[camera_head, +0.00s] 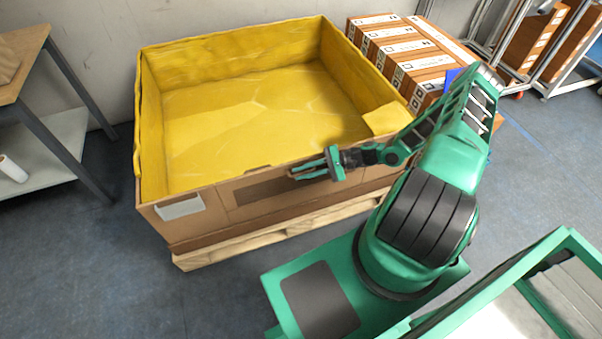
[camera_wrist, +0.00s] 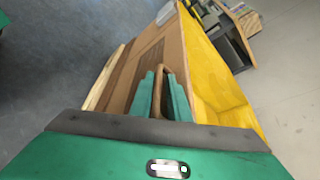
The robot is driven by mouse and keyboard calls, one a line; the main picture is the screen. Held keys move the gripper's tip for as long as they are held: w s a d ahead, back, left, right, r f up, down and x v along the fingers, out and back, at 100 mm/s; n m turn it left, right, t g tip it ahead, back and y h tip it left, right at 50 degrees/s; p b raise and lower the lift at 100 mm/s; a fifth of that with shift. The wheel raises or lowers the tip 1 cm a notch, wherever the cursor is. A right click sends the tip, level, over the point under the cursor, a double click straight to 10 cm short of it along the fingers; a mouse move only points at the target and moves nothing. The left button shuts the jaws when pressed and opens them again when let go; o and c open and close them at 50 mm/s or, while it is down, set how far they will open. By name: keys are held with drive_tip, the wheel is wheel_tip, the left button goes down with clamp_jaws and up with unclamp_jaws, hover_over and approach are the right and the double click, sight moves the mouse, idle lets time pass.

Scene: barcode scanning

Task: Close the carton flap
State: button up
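A large brown carton (camera_head: 156,230) with a yellow lining stands open on top. Its front wall has a darker brown panel (camera_head: 262,190), which also shows in the wrist view (camera_wrist: 152,62). My gripper (camera_head: 300,171) is at the upper edge of this front wall, right of the panel's middle. In the wrist view, one finger of my gripper (camera_wrist: 160,88) is on each side of a thin brown cardboard edge (camera_wrist: 158,98), which fills the narrow gap. This edge appears to be the carton flap, though my fingers hide part of it.
The carton rests on a wooden pallet (camera_head: 235,248). Labelled brown boxes (camera_head: 410,60) stand behind it at the right. A table (camera_head: 30,50) with a lower shelf (camera_head: 55,145) stands at the left. Grey floor is clear at the front left.

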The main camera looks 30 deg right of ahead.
drive_tip(key=v, duration=1)
drive_tip(key=shift+d, duration=0.15)
drive_tip(key=s+d+r+n+g+h, duration=0.15)
drive_tip(key=s+r+h, duration=0.25)
drive_tip(key=r, duration=0.5)
drive_tip(key=s+d+r+n+g+h, duration=0.1)
drive_tip(key=s+r+n+g+h, duration=0.2)
drive_tip(key=r, duration=0.7)
drive_tip(key=s+d+r+n+g+h, duration=0.1)
drive_tip(key=s+r+n+g+h, duration=0.2)
drive_tip(key=r, duration=0.6)
drive_tip(key=s+a+r+t+h, duration=0.2)
drive_tip(key=s+a+r+h, duration=0.1)
drive_tip(key=s+r, duration=1)
drive_tip(key=shift+s+a+h, duration=0.3)
drive_tip(key=shift+s+a, duration=0.25)
drive_tip(key=shift+s, duration=0.6)
